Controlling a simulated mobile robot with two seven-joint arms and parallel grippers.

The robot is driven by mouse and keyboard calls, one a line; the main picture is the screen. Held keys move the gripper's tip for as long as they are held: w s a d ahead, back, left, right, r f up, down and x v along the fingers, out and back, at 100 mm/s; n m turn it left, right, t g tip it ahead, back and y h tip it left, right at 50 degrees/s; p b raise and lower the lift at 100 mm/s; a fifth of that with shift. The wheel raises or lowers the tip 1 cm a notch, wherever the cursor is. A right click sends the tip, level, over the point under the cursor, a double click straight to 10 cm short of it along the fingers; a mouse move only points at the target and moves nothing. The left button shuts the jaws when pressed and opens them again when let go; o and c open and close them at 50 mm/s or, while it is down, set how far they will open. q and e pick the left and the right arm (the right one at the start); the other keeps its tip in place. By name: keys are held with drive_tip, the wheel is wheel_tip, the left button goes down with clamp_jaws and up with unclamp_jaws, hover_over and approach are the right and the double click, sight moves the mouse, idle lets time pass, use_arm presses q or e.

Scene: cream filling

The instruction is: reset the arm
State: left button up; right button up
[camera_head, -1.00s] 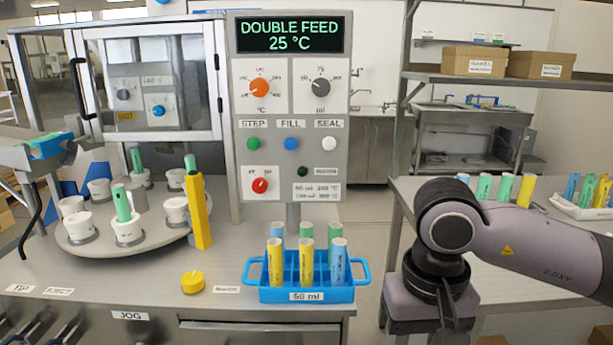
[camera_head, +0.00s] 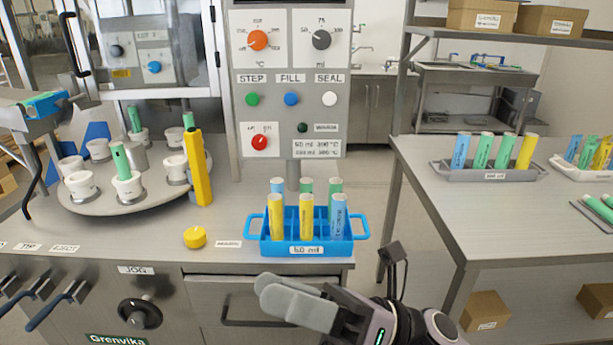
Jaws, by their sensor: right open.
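My right gripper (camera_head: 300,302) comes in from the lower right in the head view. Its grey fingers point left, in front of the machine's drawer and below the blue rack. Nothing shows between the fingers, and it touches nothing that I can see. My left gripper is not in view.
A blue rack (camera_head: 358,238) marked 50 ml holds several yellow, green and blue tubes at the counter's front edge. A yellow knob (camera_head: 195,237) sits left of it. A turntable (camera_head: 84,207) with white cups stands further left. A side table (camera_head: 500,220) on the right has clear front space.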

drive_tip(key=w+d+f+m+t+h, duration=0.4)
drive_tip(key=d+f+m+t+h, duration=0.35)
drive_tip(key=m, duration=0.75)
drive_tip(key=w+d+f+m+t+h, duration=0.5)
drive_tip(key=f+m+t, duration=0.4)
drive_tip(key=m, duration=0.6)
drive_tip(key=s+d+f+m+g+h, duration=0.3)
drive_tip(key=s+d+f+m+h, duration=0.1)
drive_tip(key=s+f+m, duration=0.3)
drive_tip(key=s+d+f+m+g+h+p, duration=0.1)
drive_tip(key=s+d+f+m+g+h, duration=0.2)
drive_tip(key=f, duration=0.9)
drive_tip(key=s+d+m+h, duration=0.1)
drive_tip(key=s+d+m, duration=0.2)
drive_tip(key=s+m, duration=0.1)
drive_tip(key=shift+s+f+h, duration=0.25)
drive_tip(key=shift+s+h, duration=0.1)
